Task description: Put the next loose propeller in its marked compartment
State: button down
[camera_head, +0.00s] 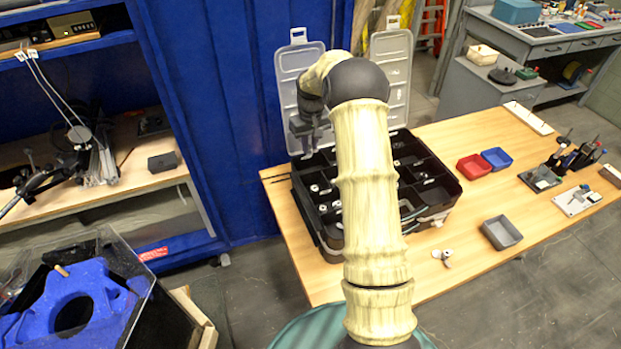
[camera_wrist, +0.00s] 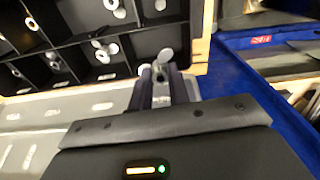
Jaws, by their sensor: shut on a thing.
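My gripper (camera_head: 308,145) is over the far left part of the black compartment case (camera_head: 318,228), in front of its raised lid. In the wrist view my gripper (camera_wrist: 162,78) is shut on a small pale propeller (camera_wrist: 163,62), held at the fingertips by the case's edge. I cannot tell its height above the compartments. Several other pale propellers (camera_wrist: 104,52) sit in compartments of the case. One loose propeller (camera_head: 443,256) lies on the wooden table to the right of the case. My arm hides the middle of the case, and no compartment marking can be read.
Two translucent lids (camera_head: 391,75) stand upright behind the case. A grey tray (camera_head: 502,232), a red tray (camera_head: 473,167) and a blue tray (camera_head: 496,158) are on the table (camera_head: 440,140). Tools stand at its right end. A blue wall (camera_head: 240,90) is behind the case.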

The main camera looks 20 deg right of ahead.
jog(key=p, duration=0.1)
send_near(310, 167)
jog(key=shift+s+a+f, duration=0.25)
jog(key=shift+s+a, duration=0.05)
jog(key=shift+s, duration=0.25)
jog(key=shift+s+a+f, duration=0.25)
jog(key=shift+s+a, duration=0.05)
jog(key=shift+s, duration=0.3)
jog(key=shift+s+a+f, duration=0.25)
jog(key=shift+s+a, duration=0.05)
jog(key=shift+s, duration=0.25)
jog(key=shift+f+p, duration=0.6)
jog(key=shift+f, duration=1.3)
jog(key=shift+f, duration=0.1)
jog(key=c, duration=1.3)
grip_release()
jog(key=r, duration=0.4)
jog(key=r+b, duration=0.1)
jog(key=r, duration=0.3)
jog(key=r+b, duration=0.1)
jog(key=r, duration=0.3)
jog(key=shift+s+r, duration=0.1)
jog(key=shift+s, duration=0.3)
